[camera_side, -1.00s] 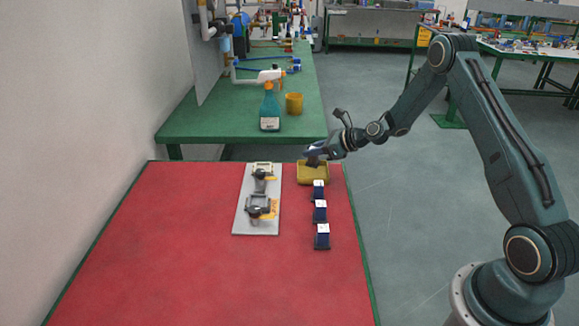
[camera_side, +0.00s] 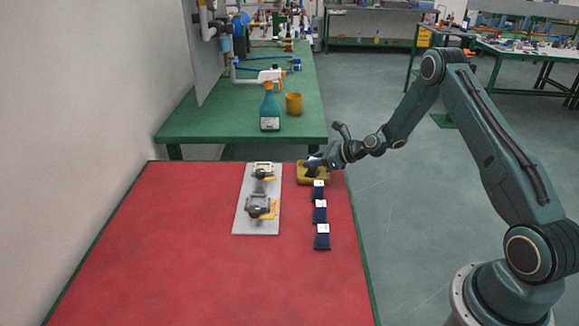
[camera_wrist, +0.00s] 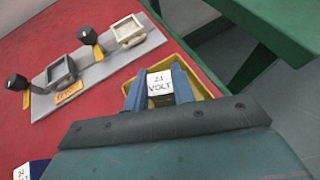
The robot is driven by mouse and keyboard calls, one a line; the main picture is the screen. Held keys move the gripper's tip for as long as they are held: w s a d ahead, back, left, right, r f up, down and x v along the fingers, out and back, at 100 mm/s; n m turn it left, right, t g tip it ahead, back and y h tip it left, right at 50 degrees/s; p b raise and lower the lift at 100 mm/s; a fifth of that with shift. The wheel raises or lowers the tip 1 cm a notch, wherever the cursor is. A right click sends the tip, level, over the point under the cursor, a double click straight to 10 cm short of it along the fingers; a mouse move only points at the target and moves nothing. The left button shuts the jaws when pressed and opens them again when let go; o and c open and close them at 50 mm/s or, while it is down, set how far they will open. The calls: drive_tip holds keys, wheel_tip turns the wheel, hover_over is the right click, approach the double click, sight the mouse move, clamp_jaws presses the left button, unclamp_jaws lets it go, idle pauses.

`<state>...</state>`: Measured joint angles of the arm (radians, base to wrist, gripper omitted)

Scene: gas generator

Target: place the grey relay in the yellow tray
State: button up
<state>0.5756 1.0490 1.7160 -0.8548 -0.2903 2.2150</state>
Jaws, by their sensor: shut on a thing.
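The relay (camera_wrist: 160,86) shows in the wrist view with a white top label reading "21 VOLT" and a dark grey body. My gripper (camera_wrist: 156,87) is shut on it, with a blue finger on each side. The yellow tray (camera_wrist: 206,84) lies around and below the held relay. In the side view my gripper (camera_side: 315,164) is low at the yellow tray (camera_side: 324,180), near the back right of the red table. The relay is mostly hidden there, and I cannot tell whether it touches the tray floor.
Several blue relays with white tops (camera_side: 320,212) stand in a row in front of the tray. A grey plate (camera_side: 242,218) with two sockets and levers lies to the left.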

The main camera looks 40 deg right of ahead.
drive_tip(key=o, duration=1)
drive_tip(key=shift+s+r, duration=0.15)
drive_tip(key=v, duration=1.1)
drive_tip(key=shift+s+d+r, duration=0.1)
drive_tip(key=shift+s+r, duration=0.05)
drive_tip(key=shift+s, duration=0.2)
